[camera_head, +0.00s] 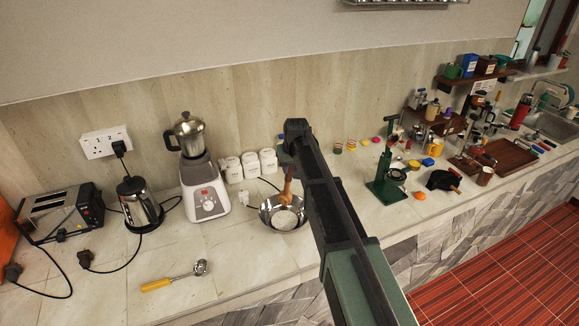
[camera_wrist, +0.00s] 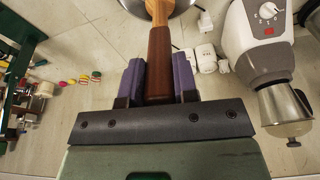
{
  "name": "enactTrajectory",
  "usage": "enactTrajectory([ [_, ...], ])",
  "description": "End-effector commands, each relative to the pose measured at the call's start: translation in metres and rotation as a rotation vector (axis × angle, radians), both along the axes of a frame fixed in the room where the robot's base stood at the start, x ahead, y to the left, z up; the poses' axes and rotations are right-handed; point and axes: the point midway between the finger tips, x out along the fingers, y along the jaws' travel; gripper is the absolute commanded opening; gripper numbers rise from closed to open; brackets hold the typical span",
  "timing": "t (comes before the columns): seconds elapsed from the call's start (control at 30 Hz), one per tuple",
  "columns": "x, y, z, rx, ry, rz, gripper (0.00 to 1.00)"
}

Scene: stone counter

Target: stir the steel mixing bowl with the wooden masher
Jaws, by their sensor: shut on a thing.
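The steel mixing bowl (camera_head: 270,221) stands on the counter in the head view, with something pale inside. The wooden masher (camera_head: 287,188) is upright, slightly tilted, its lower end inside the bowl; whether it touches the bottom I cannot tell. My gripper (camera_wrist: 159,78) is above the bowl, its purple fingers shut on the dark brown handle of the masher (camera_wrist: 159,62). In the wrist view only a part of the bowl (camera_wrist: 186,6) shows at the top edge, and the masher's head is out of frame. In the head view my arm hides the fingers partly.
A white blender (camera_head: 207,195) stands close left of the bowl, with white canisters (camera_head: 250,165) behind. A green press (camera_head: 386,178) stands right. The counter front is mostly clear.

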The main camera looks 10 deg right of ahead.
Motion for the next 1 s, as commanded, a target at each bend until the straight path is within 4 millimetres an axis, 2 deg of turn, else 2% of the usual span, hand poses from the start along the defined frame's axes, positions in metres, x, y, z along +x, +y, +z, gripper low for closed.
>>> enactTrajectory([
  [0.03,-0.002,-0.001,-0.011,0.000,0.000,0.000,0.04],
  [0.4,-0.017,-0.003,-0.052,0.000,0.000,0.000,0.04],
  [1.0,0.002,0.000,-0.119,0.000,0.000,0.001,0.04],
])
